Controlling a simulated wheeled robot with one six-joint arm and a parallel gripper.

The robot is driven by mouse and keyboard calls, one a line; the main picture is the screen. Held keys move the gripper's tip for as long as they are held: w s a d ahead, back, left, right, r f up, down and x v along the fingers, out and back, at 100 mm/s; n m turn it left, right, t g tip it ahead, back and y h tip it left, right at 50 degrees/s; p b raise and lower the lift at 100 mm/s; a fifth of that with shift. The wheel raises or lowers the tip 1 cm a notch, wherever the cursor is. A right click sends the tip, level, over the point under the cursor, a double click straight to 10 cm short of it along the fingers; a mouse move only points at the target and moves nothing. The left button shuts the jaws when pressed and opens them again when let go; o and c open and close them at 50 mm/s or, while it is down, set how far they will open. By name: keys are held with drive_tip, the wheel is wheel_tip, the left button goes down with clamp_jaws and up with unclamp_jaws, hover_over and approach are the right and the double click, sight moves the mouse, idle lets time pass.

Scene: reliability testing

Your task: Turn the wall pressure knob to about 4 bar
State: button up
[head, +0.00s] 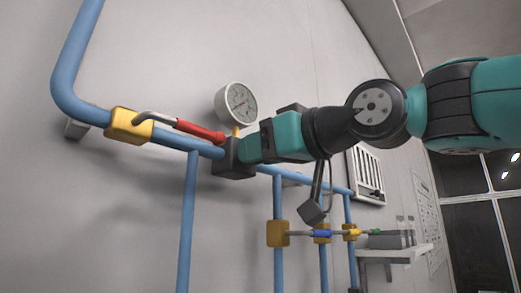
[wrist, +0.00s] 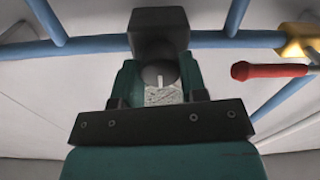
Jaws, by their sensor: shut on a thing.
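The pressure knob (wrist: 152,74) is dark and round with a pale mark pointing roughly toward the bottom of the wrist view. It sits on a dark block (head: 232,162) on the blue pipe, beneath the gauge. My gripper (wrist: 160,84) is shut on the knob, with a teal finger on each side of it. In the head view my gripper (head: 247,151) reaches the block from the right and hides the knob. The round white pressure gauge (head: 241,102) stands above the block. Its needle and numbers are too small to read.
A red-handled lever (head: 200,132) on a yellow valve (head: 128,125) is just left of the block; it also shows in the wrist view (wrist: 268,71). Lower right are smaller yellow valves with coloured handles (head: 322,233), a vent (head: 366,175) and a shelf (head: 395,252).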

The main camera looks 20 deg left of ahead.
drive_tip(key=shift+w+d+m+p, duration=0.1)
drive_tip(key=shift+m+p, duration=0.7)
drive_tip(key=shift+m, duration=7.1)
drive_tip(key=o, duration=0.9)
drive_tip(key=shift+d+f, duration=0.1)
